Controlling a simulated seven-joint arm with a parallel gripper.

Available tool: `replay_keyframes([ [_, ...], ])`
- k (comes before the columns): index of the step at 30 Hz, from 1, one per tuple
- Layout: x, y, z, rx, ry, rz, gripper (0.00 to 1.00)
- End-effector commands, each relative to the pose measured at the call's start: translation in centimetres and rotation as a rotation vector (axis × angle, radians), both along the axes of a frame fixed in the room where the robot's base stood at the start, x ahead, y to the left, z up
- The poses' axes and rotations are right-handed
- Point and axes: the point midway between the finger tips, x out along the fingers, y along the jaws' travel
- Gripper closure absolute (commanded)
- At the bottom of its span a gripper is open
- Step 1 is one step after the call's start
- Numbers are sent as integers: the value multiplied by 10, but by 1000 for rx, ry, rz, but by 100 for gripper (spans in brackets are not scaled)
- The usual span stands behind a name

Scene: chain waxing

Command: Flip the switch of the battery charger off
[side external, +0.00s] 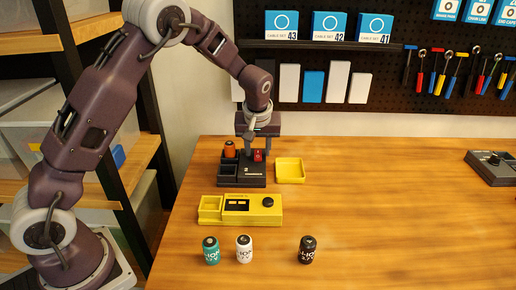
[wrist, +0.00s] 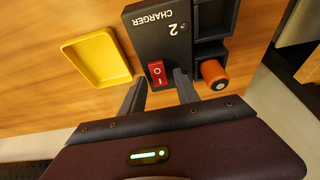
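The battery charger (side external: 254,183) is a dark box with white lettering near the back left of the table, and its label side (wrist: 167,33) shows in the wrist view. Its red rocker switch (wrist: 156,72) also shows in the side view (side external: 258,155); I cannot tell which way it is tilted. An orange battery (wrist: 213,72) sits upright in one charger slot; the slot beside it looks empty. My gripper (wrist: 160,79) is open and empty, pointing down at the charger. Its two fingers are apart, with the switch seen between their tips. Contact with the switch is unclear.
A yellow tray (side external: 290,171) stands right of the charger. A yellow tester-like device (side external: 240,209) lies in front. Teal (side external: 211,250), white (side external: 244,249) and black (side external: 307,250) batteries stand nearer the front. Another dark device (side external: 493,165) is far right. The table's right middle is clear.

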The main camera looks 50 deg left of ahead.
Motion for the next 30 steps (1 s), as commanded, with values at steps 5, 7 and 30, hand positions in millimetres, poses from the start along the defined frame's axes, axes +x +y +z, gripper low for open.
replay_keyframes([
  [5,0,0,0,-1,1,0,58],
  [7,0,0,0,-1,1,0,58],
  [30,-18,-18,66,0,1,-1,58],
])
